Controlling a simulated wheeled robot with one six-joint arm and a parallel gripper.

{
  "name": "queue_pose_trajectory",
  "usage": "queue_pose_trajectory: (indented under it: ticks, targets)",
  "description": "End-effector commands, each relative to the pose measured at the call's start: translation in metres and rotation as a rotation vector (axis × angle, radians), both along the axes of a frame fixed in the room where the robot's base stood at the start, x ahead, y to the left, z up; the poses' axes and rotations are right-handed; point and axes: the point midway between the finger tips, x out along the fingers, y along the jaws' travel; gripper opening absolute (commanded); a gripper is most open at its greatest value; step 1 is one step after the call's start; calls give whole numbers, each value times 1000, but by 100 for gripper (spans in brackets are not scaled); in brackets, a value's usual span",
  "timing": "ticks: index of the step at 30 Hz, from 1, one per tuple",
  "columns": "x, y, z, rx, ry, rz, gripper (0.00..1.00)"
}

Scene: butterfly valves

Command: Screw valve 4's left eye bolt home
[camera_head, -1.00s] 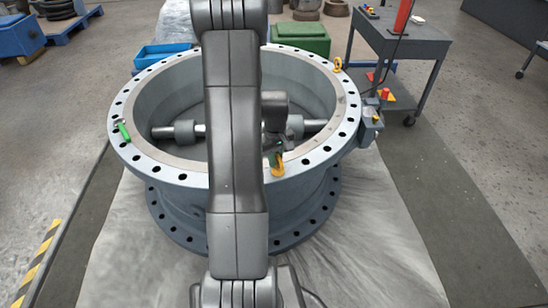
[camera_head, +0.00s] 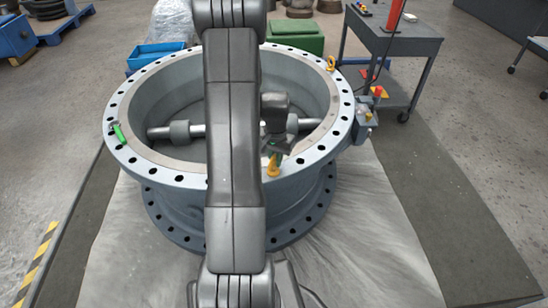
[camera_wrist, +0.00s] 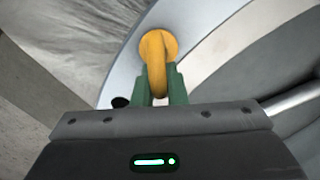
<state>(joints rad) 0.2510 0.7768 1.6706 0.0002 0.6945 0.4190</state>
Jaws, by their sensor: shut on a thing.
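The valve (camera_head: 140,100) is a large grey-blue ring body with a flange drilled with several bolt holes, lying flat. A yellow eye bolt (camera_head: 273,166) stands at the near rim of the flange, partly beside my arm. It also shows in the wrist view (camera_wrist: 155,50), with its round collar against the flange face. My gripper (camera_wrist: 158,88) has green fingers shut on the ring of this eye bolt. In the head view my gripper (camera_head: 275,150) is partly hidden by my arm. Whether a gap remains under the collar cannot be told.
A second yellow eye bolt (camera_head: 331,63) stands at the far right rim. A green-handled tool (camera_head: 119,133) lies on the left rim. A grey cart (camera_head: 400,50) stands behind right, a blue bin (camera_head: 155,55) and green box (camera_head: 296,38) behind.

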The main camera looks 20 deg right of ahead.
Motion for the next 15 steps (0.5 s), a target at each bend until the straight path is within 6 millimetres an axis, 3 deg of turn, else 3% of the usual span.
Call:
queue_pose_trajectory:
  ticks: [15]
  targets:
    - [-7,-5,1,-1,-1,-471,0]
